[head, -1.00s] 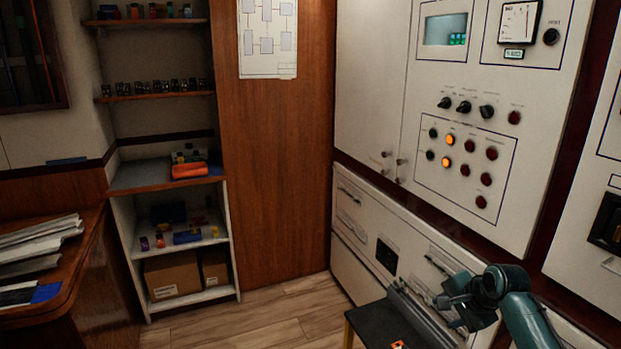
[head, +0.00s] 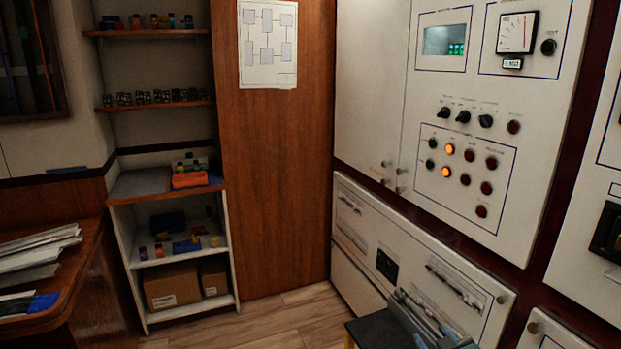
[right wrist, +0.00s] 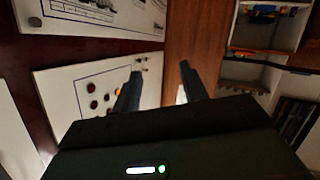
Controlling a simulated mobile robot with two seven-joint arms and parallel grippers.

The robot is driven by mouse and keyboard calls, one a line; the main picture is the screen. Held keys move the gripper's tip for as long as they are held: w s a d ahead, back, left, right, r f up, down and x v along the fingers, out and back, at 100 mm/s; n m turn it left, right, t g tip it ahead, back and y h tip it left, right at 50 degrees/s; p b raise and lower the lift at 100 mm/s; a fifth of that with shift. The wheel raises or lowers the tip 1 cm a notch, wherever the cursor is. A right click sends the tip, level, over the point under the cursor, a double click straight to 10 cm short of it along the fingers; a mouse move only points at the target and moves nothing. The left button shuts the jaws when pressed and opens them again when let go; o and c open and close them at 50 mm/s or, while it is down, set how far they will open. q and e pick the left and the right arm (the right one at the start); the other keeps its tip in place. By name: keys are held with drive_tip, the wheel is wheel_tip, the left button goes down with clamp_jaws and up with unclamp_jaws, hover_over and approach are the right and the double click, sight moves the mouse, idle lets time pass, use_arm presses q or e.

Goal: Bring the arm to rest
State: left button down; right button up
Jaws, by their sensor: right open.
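My right gripper (right wrist: 160,78) shows in the right wrist view with its two dark fingers apart and nothing between them. In the head view my right arm is almost wholly below the bottom edge, so its pose is mostly hidden. The right wrist view looks sideways at the white control panel (right wrist: 75,90) and the wooden wall panel (right wrist: 190,40). My left gripper is in neither view.
The breaker panel (head: 480,110) with knobs, lamps and a small screen fills the right. A dark table (head: 375,332) stands low before the lower cabinet (head: 350,262). Shelves (head: 165,187) and a desk with papers (head: 35,250) are at left. Some floor (head: 285,318) is clear.

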drive_tip(key=s+a+f+g+y, duration=0.1)
drive_tip(key=s+a+f, duration=0.2)
drive_tip(key=s, duration=0.6)
drive_tip(key=s+a+f+g, duration=0.1)
drive_tip(key=s+a+f, duration=0.2)
drive_tip(key=s, duration=0.6)
drive_tip(key=s+a+f+m+g+y, duration=0.1)
drive_tip(key=s+a+f+g, duration=0.1)
drive_tip(key=s+a, duration=0.3)
drive_tip(key=s+f, duration=0.1)
drive_tip(key=s, duration=0.3)
drive_tip(key=shift+s+a+f+y, duration=0.15)
drive_tip(key=shift+a+f+y, duration=0.15)
drive_tip(key=shift+a+f, duration=0.1)
